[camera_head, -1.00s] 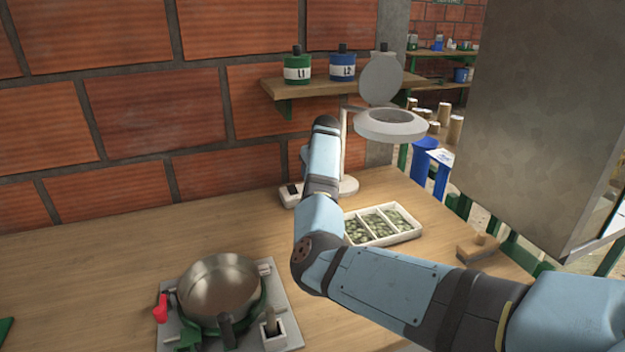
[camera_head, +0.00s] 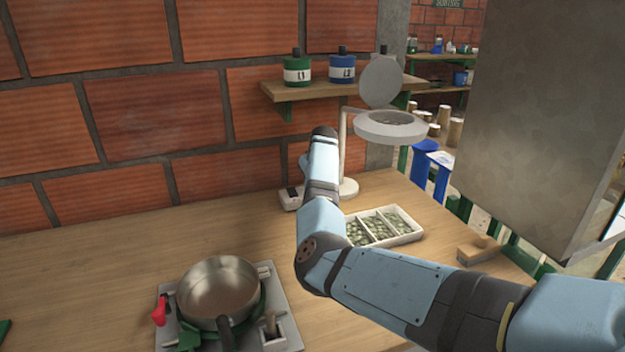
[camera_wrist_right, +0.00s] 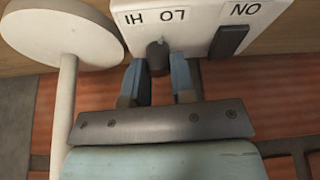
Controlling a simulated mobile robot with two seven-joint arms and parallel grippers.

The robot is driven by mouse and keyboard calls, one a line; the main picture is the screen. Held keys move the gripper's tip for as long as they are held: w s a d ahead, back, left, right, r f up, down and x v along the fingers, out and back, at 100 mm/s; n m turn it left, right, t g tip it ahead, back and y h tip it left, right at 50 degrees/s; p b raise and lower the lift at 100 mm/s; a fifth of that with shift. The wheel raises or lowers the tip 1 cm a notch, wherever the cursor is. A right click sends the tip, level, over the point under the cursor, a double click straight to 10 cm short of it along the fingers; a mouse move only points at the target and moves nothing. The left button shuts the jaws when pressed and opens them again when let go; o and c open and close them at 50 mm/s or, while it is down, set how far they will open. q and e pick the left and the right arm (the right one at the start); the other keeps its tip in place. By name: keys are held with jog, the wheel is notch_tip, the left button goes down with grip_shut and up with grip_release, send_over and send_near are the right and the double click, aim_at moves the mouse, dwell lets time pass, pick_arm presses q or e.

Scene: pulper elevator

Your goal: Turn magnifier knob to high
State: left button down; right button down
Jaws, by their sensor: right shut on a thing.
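The magnifier (camera_head: 390,126) stands at the back of the wooden table, with a round lens ring, a raised lid and a white base (camera_head: 348,188). Its white control box (camera_head: 289,196) is left of the base, partly hidden by my right arm. In the wrist view, the box (camera_wrist_right: 207,42) carries the upside-down labels HI, LO and ON, and a dark switch (camera_wrist_right: 229,41). My right gripper (camera_wrist_right: 159,68) is shut on the small grey knob (camera_wrist_right: 156,53), one finger on each side. The knob's exact pointing is unclear. My left gripper is not in view.
A white tray (camera_head: 419,236) of green beans lies right of my right arm, close to it. A metal pan (camera_head: 218,292) sits on a burner at front left. A brush (camera_head: 478,250) lies at the right edge. Jars stand on the wall shelf (camera_head: 330,88).

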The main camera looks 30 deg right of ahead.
jog(key=shift+r+n+p, duration=0.3)
jog(key=shift+p, duration=0.65)
jog(key=shift+r+p, duration=0.1)
jog(key=shift+p, duration=0.75)
jog(key=shift+n+y+p, duration=0.3)
jog(key=shift+n+p, duration=0.2)
jog(key=shift+p, duration=0.25)
jog(key=shift+s+d+n+p, duration=0.1)
jog(key=shift+n+p, duration=0.3)
jog(key=shift+p, duration=0.35)
jog(key=shift+n+y+p, duration=0.5)
jog(key=shift+n+p, duration=0.3)
jog(key=shift+p, duration=0.45)
jog(key=n, duration=0.1)
jog(key=n+p, duration=0.1)
jog(key=shift+f+n+y, duration=0.3)
jog(key=shift+y, duration=0.1)
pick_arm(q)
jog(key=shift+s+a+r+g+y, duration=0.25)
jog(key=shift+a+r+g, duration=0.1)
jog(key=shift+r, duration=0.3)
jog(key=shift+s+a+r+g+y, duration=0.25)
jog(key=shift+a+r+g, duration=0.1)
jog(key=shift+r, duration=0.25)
pick_arm(e)
jog(key=shift+f+n+g+y, duration=0.1)
jog(key=shift+n+g+y, duration=0.45)
jog(key=shift+n, duration=1.05)
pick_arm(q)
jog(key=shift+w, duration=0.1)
